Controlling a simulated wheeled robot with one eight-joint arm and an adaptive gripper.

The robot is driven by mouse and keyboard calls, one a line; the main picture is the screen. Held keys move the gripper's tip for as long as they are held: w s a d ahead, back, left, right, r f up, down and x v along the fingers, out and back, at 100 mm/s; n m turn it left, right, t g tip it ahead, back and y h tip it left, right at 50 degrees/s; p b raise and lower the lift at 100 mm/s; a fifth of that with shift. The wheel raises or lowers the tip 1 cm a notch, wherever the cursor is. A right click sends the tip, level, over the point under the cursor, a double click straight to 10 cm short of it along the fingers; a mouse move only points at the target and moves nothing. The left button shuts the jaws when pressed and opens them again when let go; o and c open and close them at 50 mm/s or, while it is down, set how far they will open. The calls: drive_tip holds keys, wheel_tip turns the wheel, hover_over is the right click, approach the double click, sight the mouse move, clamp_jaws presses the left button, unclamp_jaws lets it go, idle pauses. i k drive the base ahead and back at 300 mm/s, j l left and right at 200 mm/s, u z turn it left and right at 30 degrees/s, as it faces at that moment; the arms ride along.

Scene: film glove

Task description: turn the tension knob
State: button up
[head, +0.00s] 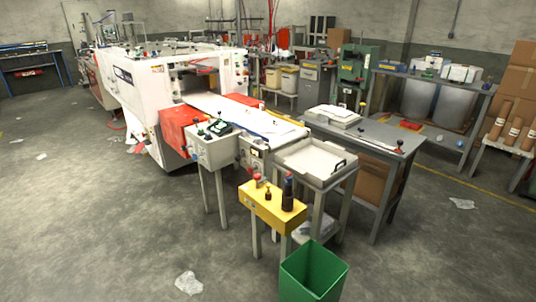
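I cannot single out the tension knob for certain. A white film machine (135,88) stands at left centre, with a flat bed (235,112) running out to the right. A pale grey box on legs (212,155) stands at the front of the bed, with small dark fittings on its face and green-black items (216,128) on top. A small panel (256,158) with round fittings, too small to make out, is beside it. My gripper is not in view.
A yellow stand (272,208) with dark bottle-like items (287,193) and a green bin (314,275) are in front of the machine. A grey table (375,140) is at right. Floor at left is open, with scraps of film (188,283).

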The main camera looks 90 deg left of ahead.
sight(250, 170)
drive_tip(key=u, duration=3.35)
drive_tip(key=i+j+z, duration=0.1)
drive_tip(key=i+j, duration=0.15)
drive_tip(key=i+j+z, duration=0.1)
drive_tip(key=j, duration=0.25)
drive_tip(key=i+j+z, duration=0.1)
drive_tip(key=i+j, duration=0.4)
drive_tip(key=j, duration=0.15)
drive_tip(key=i+j+z, duration=0.25)
drive_tip(key=i+j, duration=0.15)
drive_tip(key=j, duration=0.3)
drive_tip(key=i+j+z, duration=0.1)
drive_tip(key=j, duration=0.25)
drive_tip(key=i, duration=0.1)
